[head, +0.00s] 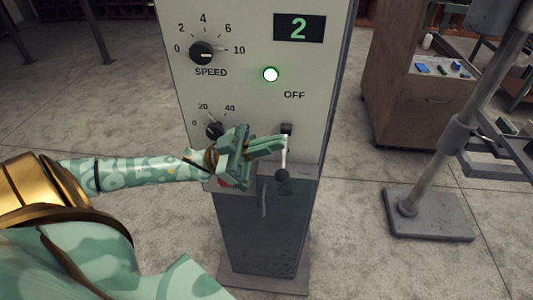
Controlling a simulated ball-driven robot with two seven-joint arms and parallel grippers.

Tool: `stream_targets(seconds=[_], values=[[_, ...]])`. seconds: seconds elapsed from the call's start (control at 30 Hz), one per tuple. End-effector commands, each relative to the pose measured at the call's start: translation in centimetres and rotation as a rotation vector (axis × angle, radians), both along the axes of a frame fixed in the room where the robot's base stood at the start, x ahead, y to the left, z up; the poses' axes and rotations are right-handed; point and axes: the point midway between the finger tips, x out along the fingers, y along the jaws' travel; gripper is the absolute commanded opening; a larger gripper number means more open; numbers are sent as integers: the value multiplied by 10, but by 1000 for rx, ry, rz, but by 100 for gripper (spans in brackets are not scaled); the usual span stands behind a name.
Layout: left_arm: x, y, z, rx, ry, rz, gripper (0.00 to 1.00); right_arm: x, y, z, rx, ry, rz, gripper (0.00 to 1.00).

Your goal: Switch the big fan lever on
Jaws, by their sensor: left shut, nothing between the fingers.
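The fan lever (284,161) is on the front of the control panel (240,110). It has a pale shaft and a dark ball at its lower end, and it points down. A dark slot or mount (287,129) is at its top, below the word OFF. My left gripper (281,144) comes in from the left, shut and empty. Its fingertips are beside the upper lever shaft; I cannot tell whether they touch it. My gripper hides part of the panel and the lower dial. My right gripper is not in view.
A second dial (214,130) is partly covered. A metal stand (430,215) and a brown cabinet (402,80) are at the right. Floor shows between them.

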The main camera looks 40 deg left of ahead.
Motion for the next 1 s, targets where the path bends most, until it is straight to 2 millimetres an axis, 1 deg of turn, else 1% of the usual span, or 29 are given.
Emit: stream_targets(seconds=[0.03,0.13,0.3,0.5,0.7,1.0], values=[[-8,-5,14,1,2,-4,0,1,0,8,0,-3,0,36],[-21,-15,33,0,1,-4,0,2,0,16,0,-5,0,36],[-52,-37,49,-2,4,-3,0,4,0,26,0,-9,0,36],[-80,-56,63,-1,2,-2,0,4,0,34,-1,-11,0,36],[-92,-66,69,0,0,0,0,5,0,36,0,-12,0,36],[-94,-67,69,0,0,0,0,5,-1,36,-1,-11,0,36]])
